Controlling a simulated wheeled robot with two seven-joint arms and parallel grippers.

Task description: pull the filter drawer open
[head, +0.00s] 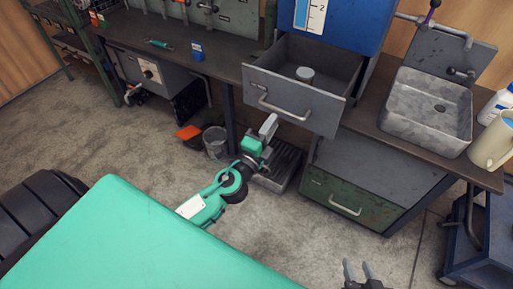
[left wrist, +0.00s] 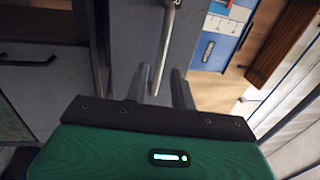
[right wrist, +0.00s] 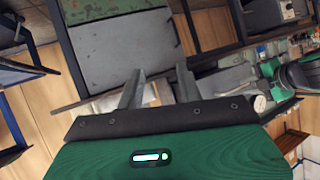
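My left gripper (head: 269,124) is just below the handle's left end. In the left wrist view its two fingers (left wrist: 162,72) are apart, and the handle bar (left wrist: 167,45) runs down into the gap between them. I cannot tell whether they touch it. My right gripper (head: 359,268) is open and empty at the bottom of the head view, away from the drawer; its spread fingers show in the right wrist view (right wrist: 160,75).
A metal sink basin (head: 425,108), a cream jug (head: 493,146) and a white bottle (head: 497,105) are to the right. A green-fronted lower drawer (head: 345,197) is under the bench. A bucket (head: 215,142) stands on the floor. Open floor lies in front.

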